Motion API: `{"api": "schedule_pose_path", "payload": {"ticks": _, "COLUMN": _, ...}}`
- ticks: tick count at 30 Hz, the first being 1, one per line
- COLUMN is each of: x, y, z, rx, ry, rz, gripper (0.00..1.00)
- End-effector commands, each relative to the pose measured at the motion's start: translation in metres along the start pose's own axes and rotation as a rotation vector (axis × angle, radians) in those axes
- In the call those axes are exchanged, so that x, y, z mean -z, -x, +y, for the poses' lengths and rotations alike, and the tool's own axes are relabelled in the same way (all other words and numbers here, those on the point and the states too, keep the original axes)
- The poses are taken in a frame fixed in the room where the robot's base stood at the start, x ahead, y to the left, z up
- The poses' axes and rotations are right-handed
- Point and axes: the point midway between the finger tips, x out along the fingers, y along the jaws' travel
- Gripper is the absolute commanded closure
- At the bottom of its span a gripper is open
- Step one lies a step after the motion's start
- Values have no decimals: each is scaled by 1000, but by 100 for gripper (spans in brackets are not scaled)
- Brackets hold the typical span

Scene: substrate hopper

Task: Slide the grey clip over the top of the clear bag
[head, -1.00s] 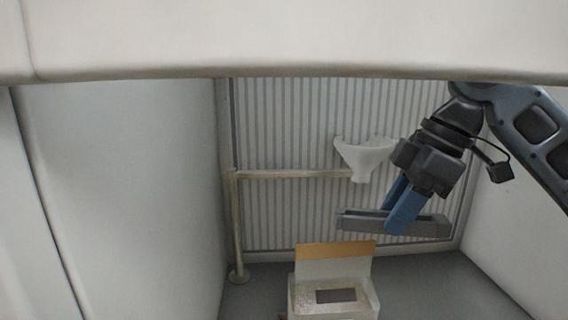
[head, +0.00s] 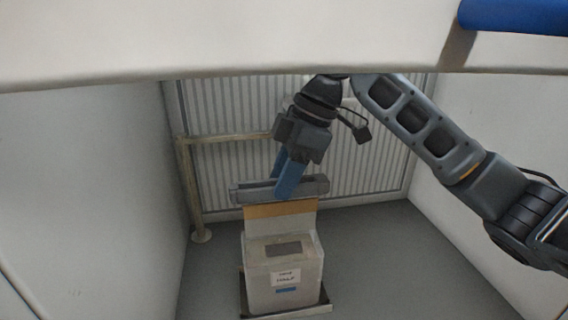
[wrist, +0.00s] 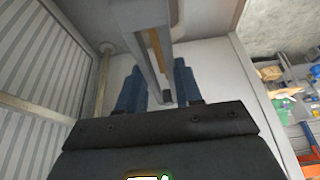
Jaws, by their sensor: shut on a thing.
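The clear bag (head: 266,262) stands upright with a white label on its front. Its raised top flap ends in an orange-tan band (head: 281,210). My gripper (head: 284,182) has blue fingers shut on the long grey clip (head: 314,187), which lies roughly level across the picture. In the head view the clip is just above the band, roughly centred on it. In the wrist view the clip (wrist: 142,45) shows as two long bars with the tan band (wrist: 157,52) visible between them. I cannot tell whether clip and band touch.
The bag stands on a dark-edged tray or scale (head: 318,310) on the grey floor. A beige rail and post (head: 190,190) stand to the left, before a ribbed wall (head: 370,160). A pale beam crosses the top. Floor to the right is clear.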

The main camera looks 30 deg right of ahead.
Motion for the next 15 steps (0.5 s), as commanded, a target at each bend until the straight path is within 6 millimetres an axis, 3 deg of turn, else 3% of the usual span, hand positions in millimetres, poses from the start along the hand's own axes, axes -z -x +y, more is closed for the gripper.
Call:
{"api": "schedule_pose_path", "payload": {"ticks": 6, "x": -8, "y": -19, "z": 0, "rx": 1, "ry": -1, "rz": 1, "gripper": 95}}
{"api": "schedule_pose_path", "payload": {"ticks": 15, "x": -13, "y": -33, "z": 0, "rx": 1, "ry": 1, "rz": 1, "gripper": 95}}
